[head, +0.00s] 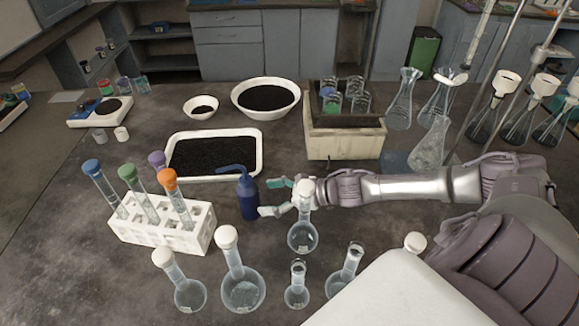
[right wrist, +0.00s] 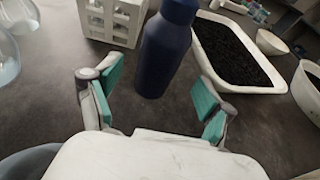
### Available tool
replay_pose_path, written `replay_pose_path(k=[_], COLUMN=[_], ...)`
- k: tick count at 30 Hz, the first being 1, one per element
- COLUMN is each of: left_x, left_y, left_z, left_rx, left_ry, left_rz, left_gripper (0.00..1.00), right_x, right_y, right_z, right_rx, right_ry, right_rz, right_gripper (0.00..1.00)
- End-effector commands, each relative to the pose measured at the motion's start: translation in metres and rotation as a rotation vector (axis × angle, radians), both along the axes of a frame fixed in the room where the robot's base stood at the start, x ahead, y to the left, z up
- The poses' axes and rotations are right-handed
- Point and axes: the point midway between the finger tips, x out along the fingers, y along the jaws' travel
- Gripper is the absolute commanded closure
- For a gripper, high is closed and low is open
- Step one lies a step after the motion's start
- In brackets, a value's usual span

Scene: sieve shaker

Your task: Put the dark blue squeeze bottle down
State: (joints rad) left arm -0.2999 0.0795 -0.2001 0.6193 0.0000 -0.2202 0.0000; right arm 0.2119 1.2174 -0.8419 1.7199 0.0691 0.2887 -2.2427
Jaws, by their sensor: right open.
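The dark blue squeeze bottle (head: 248,197) stands upright on the dark bench, between the white test tube rack and my right gripper. Its bent spout points left. My right gripper (head: 268,197) is open just to the right of the bottle, with its teal-padded fingers toward it. In the right wrist view the bottle (right wrist: 165,48) is ahead of the open fingers (right wrist: 155,102), and clear gaps show on both sides of it. The bottle's top is cut off in that view. My left gripper is not in view.
The white rack (head: 160,232) with several capped tubes stands left of the bottle. A white tray of dark granules (head: 262,155) lies behind it. Several flasks, including one (head: 302,236) close by my right gripper, stand in front. A beige bin (head: 345,143) stands behind my right arm.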

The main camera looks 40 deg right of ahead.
Motion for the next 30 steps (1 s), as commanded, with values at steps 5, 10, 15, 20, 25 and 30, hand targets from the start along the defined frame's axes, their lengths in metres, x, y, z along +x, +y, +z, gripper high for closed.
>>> replay_pose_path(k=[5, 10, 15, 20, 25, 30], left_x=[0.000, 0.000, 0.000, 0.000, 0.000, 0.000], left_y=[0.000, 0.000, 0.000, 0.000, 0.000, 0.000], left_z=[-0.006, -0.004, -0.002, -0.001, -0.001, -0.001], left_rx=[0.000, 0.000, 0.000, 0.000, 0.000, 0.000], left_ry=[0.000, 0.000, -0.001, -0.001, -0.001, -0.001], left_rz=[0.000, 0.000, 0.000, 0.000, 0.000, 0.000], left_gripper=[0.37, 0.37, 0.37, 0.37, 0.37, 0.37], right_x=[-0.021, -0.034, -0.042, -0.046, -0.046, -0.046], right_y=[-0.018, -0.030, -0.037, -0.040, -0.040, -0.040], right_z=[0.006, 0.015, 0.020, 0.022, 0.023, 0.023], right_rx=[-0.002, 0.000, 0.000, 0.001, 0.001, 0.001], right_ry=[0.005, 0.005, 0.003, 0.001, -0.002, -0.002], right_rz=[-0.001, 0.000, 0.000, 0.002, 0.002, 0.001], right_gripper=[0.19, 0.19, 0.19, 0.19, 0.19, 0.19])
